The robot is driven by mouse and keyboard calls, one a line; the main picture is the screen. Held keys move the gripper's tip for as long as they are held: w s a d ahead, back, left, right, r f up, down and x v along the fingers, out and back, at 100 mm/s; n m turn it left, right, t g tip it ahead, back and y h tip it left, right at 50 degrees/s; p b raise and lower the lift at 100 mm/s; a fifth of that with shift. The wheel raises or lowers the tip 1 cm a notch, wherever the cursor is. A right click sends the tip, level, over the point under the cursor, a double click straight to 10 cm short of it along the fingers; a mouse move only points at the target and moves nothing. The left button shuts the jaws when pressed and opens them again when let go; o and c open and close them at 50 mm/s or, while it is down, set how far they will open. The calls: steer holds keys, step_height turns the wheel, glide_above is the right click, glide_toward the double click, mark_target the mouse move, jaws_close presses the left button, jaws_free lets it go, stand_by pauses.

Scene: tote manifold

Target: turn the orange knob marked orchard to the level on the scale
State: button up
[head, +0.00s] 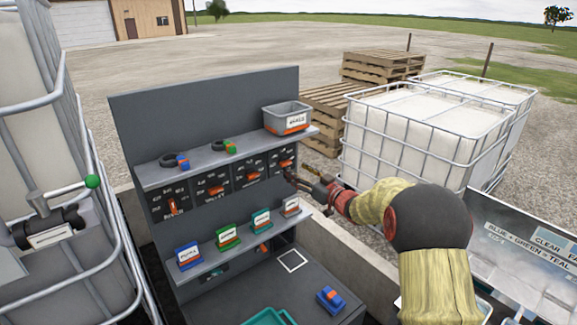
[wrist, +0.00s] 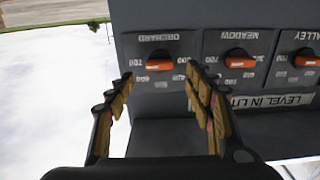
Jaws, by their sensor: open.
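The orange orchard knob (wrist: 158,65) shows in the wrist view, its bar lying about level across a black scale plate with white figures around it. That view is upside down. In the head view it is the rightmost knob (head: 286,163) of the dark panel row. My gripper (wrist: 160,78) is open and empty, its fingertips to either side of the knob and seemingly short of it; the exact gap cannot be told. In the head view my gripper (head: 296,182) is at the panel's right end. The scale figures are too small to read surely.
The meadow knob (wrist: 240,62) and valley knob (wrist: 305,62) sit beside it. A shelf above the knobs holds a grey bin (head: 288,116); a lower shelf holds several coloured label blocks (head: 228,237). A caged white tank (head: 425,135) stands at right.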

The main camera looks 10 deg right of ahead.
mark_target(287, 164)
steer(key=x, duration=0.6)
steer(key=shift+c, duration=1.3)
steer(key=c, duration=0.9)
